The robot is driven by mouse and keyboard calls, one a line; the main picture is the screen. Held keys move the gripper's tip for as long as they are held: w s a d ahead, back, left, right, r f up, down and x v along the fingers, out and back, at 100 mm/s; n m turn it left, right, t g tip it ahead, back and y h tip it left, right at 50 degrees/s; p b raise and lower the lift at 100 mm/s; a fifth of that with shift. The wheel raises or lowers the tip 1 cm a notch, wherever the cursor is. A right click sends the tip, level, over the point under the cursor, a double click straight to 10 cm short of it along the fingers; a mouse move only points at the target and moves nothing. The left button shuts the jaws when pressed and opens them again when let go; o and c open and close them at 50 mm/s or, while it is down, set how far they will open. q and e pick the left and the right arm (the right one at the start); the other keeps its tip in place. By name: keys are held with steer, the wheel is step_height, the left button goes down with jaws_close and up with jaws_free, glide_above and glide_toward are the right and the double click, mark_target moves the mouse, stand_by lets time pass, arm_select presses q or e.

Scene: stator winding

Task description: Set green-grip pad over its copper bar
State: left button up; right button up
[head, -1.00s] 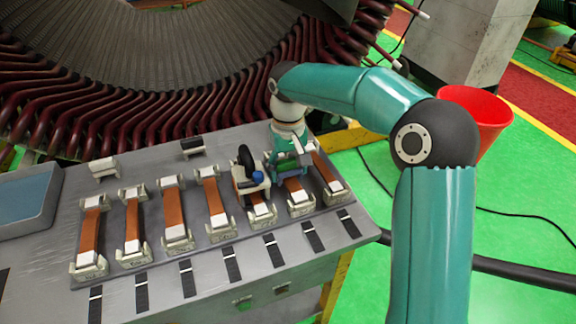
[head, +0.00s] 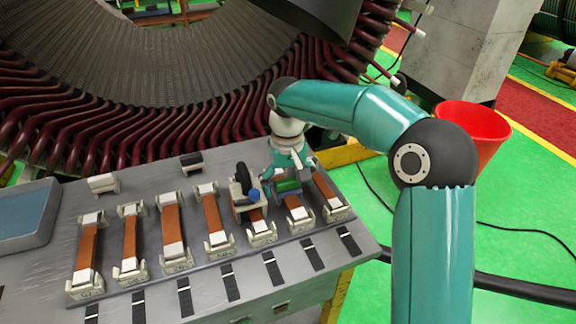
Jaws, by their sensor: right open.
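The green-grip pad (head: 287,187) sits low over the upper part of the second copper bar from the right (head: 293,202). The gripper partly hides it, and I cannot tell whether it rests fully on the bar. My right gripper (head: 288,172) is directly at the pad, pointing down, with its jaws open. The jaw tips are small and partly hidden, so contact with the pad is unclear. The left gripper is out of view.
A pad with a black handle and blue knob (head: 246,188) stands close on the left. Several copper bars in clamps line the grey bench (head: 190,295). White (head: 102,183) and black (head: 191,160) blocks sit behind them. The stator (head: 90,115) rises at the back.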

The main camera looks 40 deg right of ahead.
mark_target(288, 180)
step_height(288, 180, up, 11)
steer(key=shift+f, duration=0.1)
steer(key=shift+r, duration=0.25)
steer(key=shift+s, duration=0.1)
